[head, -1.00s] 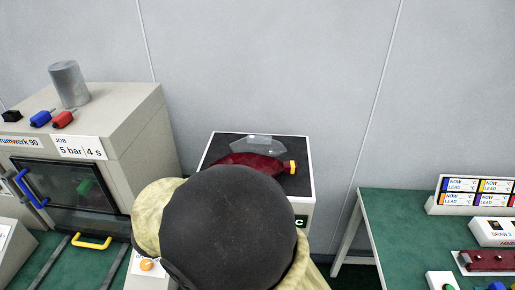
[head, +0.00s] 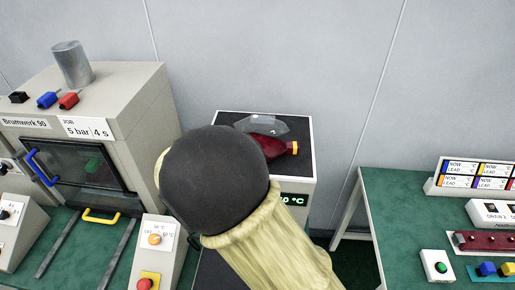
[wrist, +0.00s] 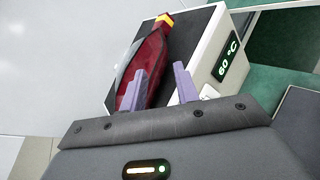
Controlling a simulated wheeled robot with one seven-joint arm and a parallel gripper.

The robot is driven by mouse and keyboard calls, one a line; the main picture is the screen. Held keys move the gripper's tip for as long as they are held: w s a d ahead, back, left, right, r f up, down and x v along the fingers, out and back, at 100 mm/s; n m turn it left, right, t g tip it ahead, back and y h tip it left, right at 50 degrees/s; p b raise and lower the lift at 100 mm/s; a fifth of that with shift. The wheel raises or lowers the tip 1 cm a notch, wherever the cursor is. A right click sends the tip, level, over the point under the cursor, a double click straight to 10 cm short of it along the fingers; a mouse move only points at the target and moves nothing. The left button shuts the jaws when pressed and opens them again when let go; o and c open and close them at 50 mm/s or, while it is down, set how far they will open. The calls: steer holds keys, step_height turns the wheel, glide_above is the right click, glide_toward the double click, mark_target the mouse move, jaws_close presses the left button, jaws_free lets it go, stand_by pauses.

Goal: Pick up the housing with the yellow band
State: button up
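The dark red lamp housing with a yellow band (head: 276,146) lies on the dark top of a white heater box (head: 311,160). A clear lens (head: 263,125) lies behind it. My arm hides the housing's left part in the head view. In the wrist view the housing (wrist: 150,62) lies lengthwise, its yellow-banded end far from me. My gripper (wrist: 160,82) is open, its two purple fingers apart. The left finger overlaps the near part of the housing in the picture; the right finger is to its right. I cannot tell whether they touch.
The box's display (wrist: 228,58) reads 60 °C. A green table (head: 400,215) at right holds label stands, a red strip (head: 485,242) and buttons. A grey wall is behind.

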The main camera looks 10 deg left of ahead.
steer(key=p+x, duration=0.1)
steer(key=x, duration=0.3)
steer(key=shift+w+d+f, duration=0.15)
steer(key=shift+w, duration=0.15)
steer(key=p+x, duration=0.3)
steer(key=x, duration=0.2)
steer(key=shift+s+d+f, duration=0.1)
steer(key=shift+d+f, duration=0.05)
steer(key=shift+d, duration=0.15)
jaws_close()
